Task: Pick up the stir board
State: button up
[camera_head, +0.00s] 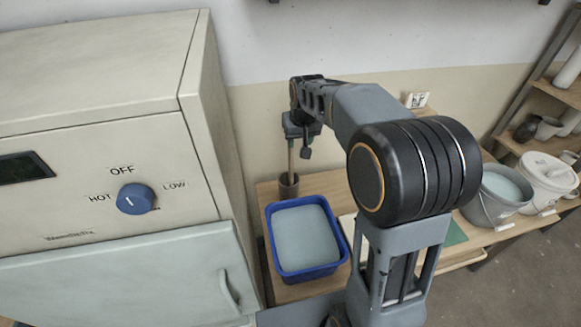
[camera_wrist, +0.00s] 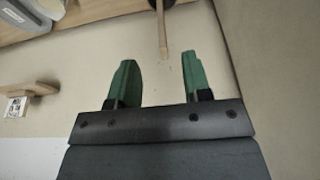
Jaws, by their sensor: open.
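The stir board, a thin pale wooden stick (camera_head: 291,166), stands upright in a small brown cup (camera_head: 289,187) on the table. In the wrist view the stick (camera_wrist: 161,25) comes down from the top edge, and its end lies between the lines of the two fingers. My gripper (camera_head: 299,142) is above the cup at the upper part of the stick. In the wrist view my gripper (camera_wrist: 158,58) shows two green fingers spread apart with nothing clasped. I cannot tell how deep the stick reaches between them.
A blue tub (camera_head: 310,274) of pale glaze stands in front of the cup. A large cream kiln (camera_head: 90,110) with a blue knob is close at left. A grey bucket (camera_head: 487,208) and a white lidded bucket (camera_head: 548,172) are at right. The wall (camera_head: 262,130) is right behind.

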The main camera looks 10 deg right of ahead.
jog(key=w+f+p, duration=0.2)
jog(key=w, duration=0.7)
jog(key=p, duration=0.2)
send_over(290, 151)
jog(key=f, duration=0.7)
jog(key=shift+w+d, duration=0.1)
jog(key=shift+d, duration=0.2)
jog(key=p+x, duration=0.2)
jog(key=x, duration=0.4)
jog(key=shift+f+p, duration=0.3)
jog(key=shift+w, duration=0.1)
grip_shut()
